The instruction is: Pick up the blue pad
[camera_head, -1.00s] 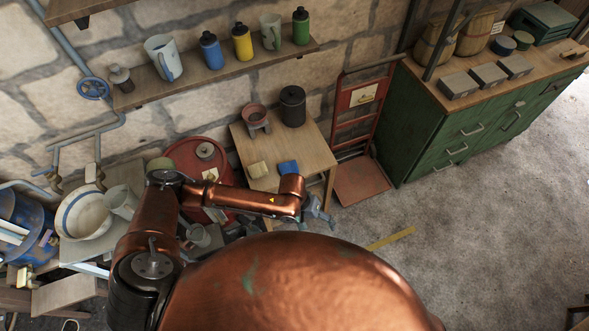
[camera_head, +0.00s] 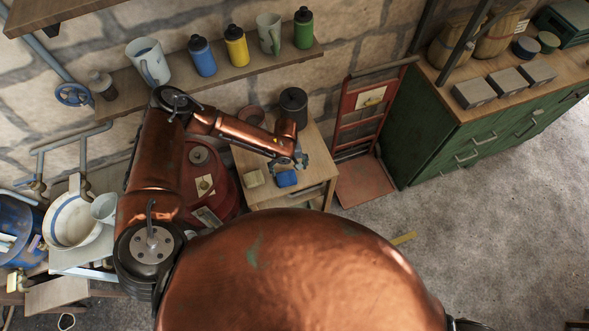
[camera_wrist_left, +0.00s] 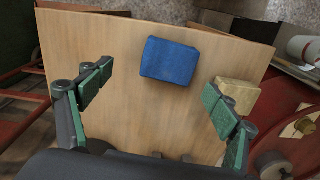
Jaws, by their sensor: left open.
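The blue pad (camera_head: 287,178) lies on the small wooden table (camera_head: 318,160), near its front edge. In the left wrist view the blue pad (camera_wrist_left: 169,61) is at the upper middle, ahead of the two green-lined fingers and between their lines. My left gripper (camera_head: 297,161) is over the table beside the pad in the head view. In the left wrist view my left gripper (camera_wrist_left: 158,95) is open and empty, apart from the pad. My right gripper is not in view.
A tan block (camera_head: 253,178) lies left of the pad on the same table. A red hand truck (camera_head: 361,135) stands to the right, a red drum (camera_head: 222,187) to the left.

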